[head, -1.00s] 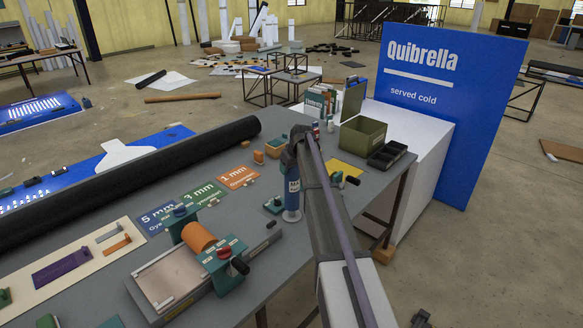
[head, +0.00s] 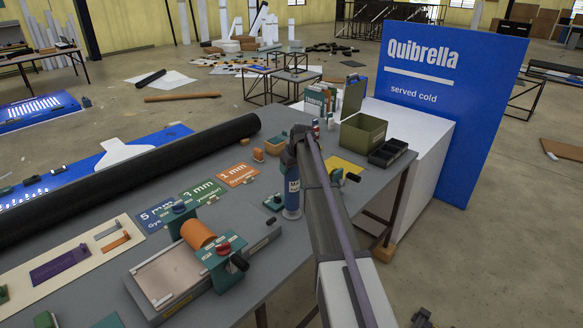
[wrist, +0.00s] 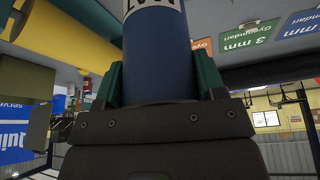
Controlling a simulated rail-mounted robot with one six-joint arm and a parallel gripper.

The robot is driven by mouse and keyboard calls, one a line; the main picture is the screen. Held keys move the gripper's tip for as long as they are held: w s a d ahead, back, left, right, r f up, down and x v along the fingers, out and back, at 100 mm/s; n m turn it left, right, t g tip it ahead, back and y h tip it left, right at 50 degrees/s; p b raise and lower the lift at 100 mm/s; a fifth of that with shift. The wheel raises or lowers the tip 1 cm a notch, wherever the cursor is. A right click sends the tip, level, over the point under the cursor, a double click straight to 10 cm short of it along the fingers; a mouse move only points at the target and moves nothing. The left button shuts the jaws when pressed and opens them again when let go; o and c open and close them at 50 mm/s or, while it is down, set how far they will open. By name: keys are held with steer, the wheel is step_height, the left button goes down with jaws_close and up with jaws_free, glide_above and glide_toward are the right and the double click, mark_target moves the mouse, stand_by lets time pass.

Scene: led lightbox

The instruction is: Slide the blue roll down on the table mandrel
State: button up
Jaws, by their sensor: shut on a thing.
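In the wrist view the blue roll (wrist: 160,62) fills the space between two green fingers. My gripper (head: 291,163) is shut on its upper part. The roll's lower end is at or just above the tabletop; I cannot tell if it touches. I cannot make out the table mandrel; the roll or my arm may hide it.
A teal block with a knob (head: 274,203) sits close left of the roll. A roller fixture with an orange roll (head: 198,235) stands front left. Behind are the 1 mm card (head: 238,174), a long black roll (head: 130,170) and an olive box (head: 362,133).

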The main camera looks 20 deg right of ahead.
steer(key=shift+f, duration=0.15)
steer(key=shift+f+b, duration=0.3)
steer(key=shift+b, duration=0.15)
steer(key=shift+f+b, duration=1.1)
steer(key=o, duration=1.6)
steer(key=shift+o, duration=0.2)
steer(key=p+v, duration=0.7)
steer(key=v, duration=0.1)
steer(key=shift+r+p, duration=0.1)
steer(key=shift+p, duration=0.2)
